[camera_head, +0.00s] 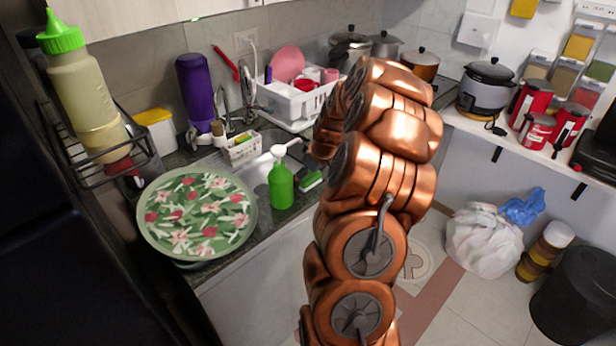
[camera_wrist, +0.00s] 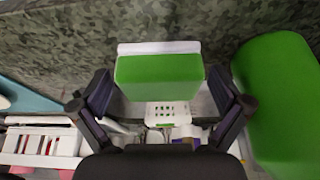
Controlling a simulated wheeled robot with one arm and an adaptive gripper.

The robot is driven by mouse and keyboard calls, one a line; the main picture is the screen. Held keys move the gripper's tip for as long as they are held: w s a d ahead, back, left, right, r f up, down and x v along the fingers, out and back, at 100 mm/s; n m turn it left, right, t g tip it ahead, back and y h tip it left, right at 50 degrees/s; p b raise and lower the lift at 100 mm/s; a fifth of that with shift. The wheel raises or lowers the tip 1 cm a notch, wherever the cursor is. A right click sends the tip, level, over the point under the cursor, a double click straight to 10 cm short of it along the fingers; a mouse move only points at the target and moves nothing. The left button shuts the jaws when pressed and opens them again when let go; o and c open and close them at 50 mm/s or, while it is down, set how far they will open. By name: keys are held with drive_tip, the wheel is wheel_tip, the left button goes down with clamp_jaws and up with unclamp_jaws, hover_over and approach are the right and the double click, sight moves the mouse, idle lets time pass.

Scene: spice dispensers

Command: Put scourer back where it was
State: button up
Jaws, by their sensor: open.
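The scourer is a green block with a white layer along one edge. In the wrist view the scourer (camera_wrist: 160,76) lies against the dark speckled countertop, in the gap between my fingers. My gripper (camera_wrist: 160,92) is open, one finger on each side of the scourer, with a visible gap on both sides. In the head view a small green and white item, apparently the scourer (camera_head: 311,180), is on the counter to the right of the green pump bottle (camera_head: 281,187). My copper arm hides my gripper in that view.
A green rounded body, likely the pump bottle, is close on the right in the wrist view (camera_wrist: 280,105). A white caddy (camera_head: 243,150) and dish rack (camera_head: 300,102) stand by the sink. A floral round tray (camera_head: 197,213) covers the front left counter.

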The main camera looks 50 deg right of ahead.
drive_tip(key=shift+r, duration=0.15)
drive_tip(key=shift+s+r, duration=0.1)
drive_tip(key=shift+r, duration=0.35)
drive_tip(key=b+v, duration=0.3)
drive_tip(key=v, duration=0.8)
drive_tip(key=s+a+r+n+g+y, duration=0.1)
drive_tip(key=s+a, duration=0.1)
drive_tip(key=a, duration=1.1)
drive_tip(key=s+a+r+g, duration=0.1)
drive_tip(key=s+a+g, duration=0.15)
drive_tip(key=a, duration=1.05)
drive_tip(key=s+a+f+g, duration=0.1)
drive_tip(key=s+a, duration=0.2)
drive_tip(key=s, duration=0.4)
drive_tip(key=s+a+f+g, duration=0.1)
drive_tip(key=s+a, duration=0.3)
drive_tip(key=s, duration=0.3)
drive_tip(key=s+a+f+g+h, duration=0.1)
drive_tip(key=s+a+f, duration=0.1)
drive_tip(key=s+a, duration=0.2)
drive_tip(key=s, duration=0.3)
drive_tip(key=shift+a+m, duration=0.25)
drive_tip(key=shift+m, duration=0.15)
